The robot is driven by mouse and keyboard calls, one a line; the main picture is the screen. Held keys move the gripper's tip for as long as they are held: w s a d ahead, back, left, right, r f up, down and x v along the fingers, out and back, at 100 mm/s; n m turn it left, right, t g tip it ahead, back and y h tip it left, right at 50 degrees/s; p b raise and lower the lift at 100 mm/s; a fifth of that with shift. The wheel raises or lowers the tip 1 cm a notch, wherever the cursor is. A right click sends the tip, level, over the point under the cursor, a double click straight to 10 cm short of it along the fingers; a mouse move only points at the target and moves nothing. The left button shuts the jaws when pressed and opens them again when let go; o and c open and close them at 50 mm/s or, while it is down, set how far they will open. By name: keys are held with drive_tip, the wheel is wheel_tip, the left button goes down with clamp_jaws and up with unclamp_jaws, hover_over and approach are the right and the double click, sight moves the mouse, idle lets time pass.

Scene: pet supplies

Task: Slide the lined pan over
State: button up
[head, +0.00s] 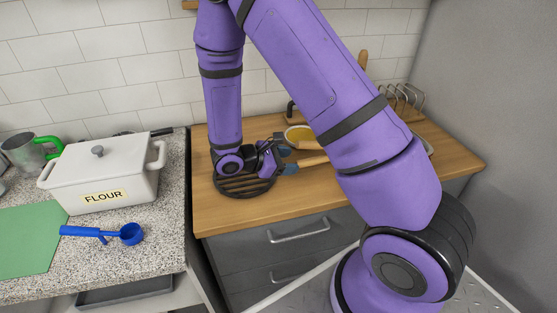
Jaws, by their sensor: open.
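My gripper (291,160) is low over the wooden counter, pointing right, with its blue-grey fingertips apart. A pale wooden piece, perhaps a handle (313,161), lies just right of the fingertips; I cannot tell whether they touch it. A round pan-like vessel with a yellow inside (299,133) is just behind the fingertips, partly covered by my arm. I cannot tell whether this is the lined pan, or whether the wooden piece belongs to it. The rest of that area is hidden behind my arm.
A dark slatted round trivet (243,188) lies under my wrist. A wire rack (405,98) stands at the back right. On the left speckled counter are a white flour box (103,175), a blue scoop (130,234) and a green mat (28,242). The wooden counter's front (310,199) is clear.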

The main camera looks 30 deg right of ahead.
sight(301, 161)
drive_tip(key=x, duration=0.7)
drive_tip(key=shift+d+f, duration=0.1)
drive_tip(key=shift+d, duration=0.1)
clamp_jaws()
